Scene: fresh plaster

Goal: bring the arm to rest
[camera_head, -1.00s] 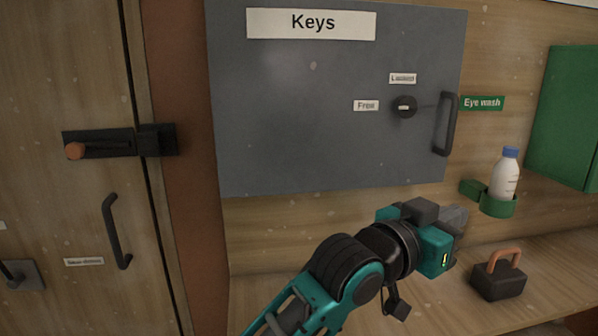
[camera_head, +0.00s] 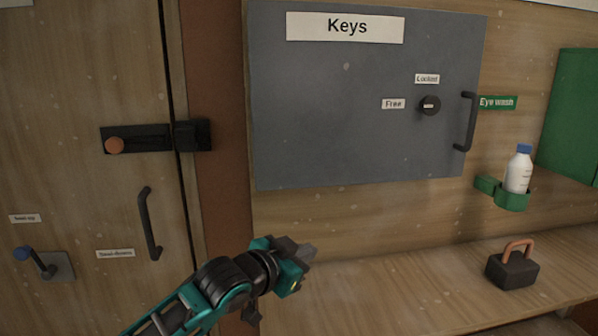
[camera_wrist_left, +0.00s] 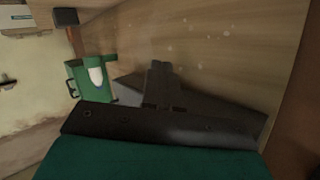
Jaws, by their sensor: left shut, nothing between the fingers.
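My left gripper (camera_head: 300,252) is in the lower middle of the head view, below the grey Keys cabinet (camera_head: 350,110) and in front of the wooden wall. It touches nothing that I can see. In the left wrist view its dark fingers (camera_wrist_left: 161,85) are together, with nothing between them. My left arm reaches in from the bottom edge of the head view. My right gripper is in neither view.
A wooden shelf (camera_head: 400,285) bears a dark box with an orange handle (camera_head: 512,268). A white bottle (camera_head: 518,170) stands in a green holder (camera_head: 511,200). At left, a wooden door has a black bolt (camera_head: 145,138), a handle (camera_head: 150,224) and a blue-knobbed lever (camera_head: 38,262).

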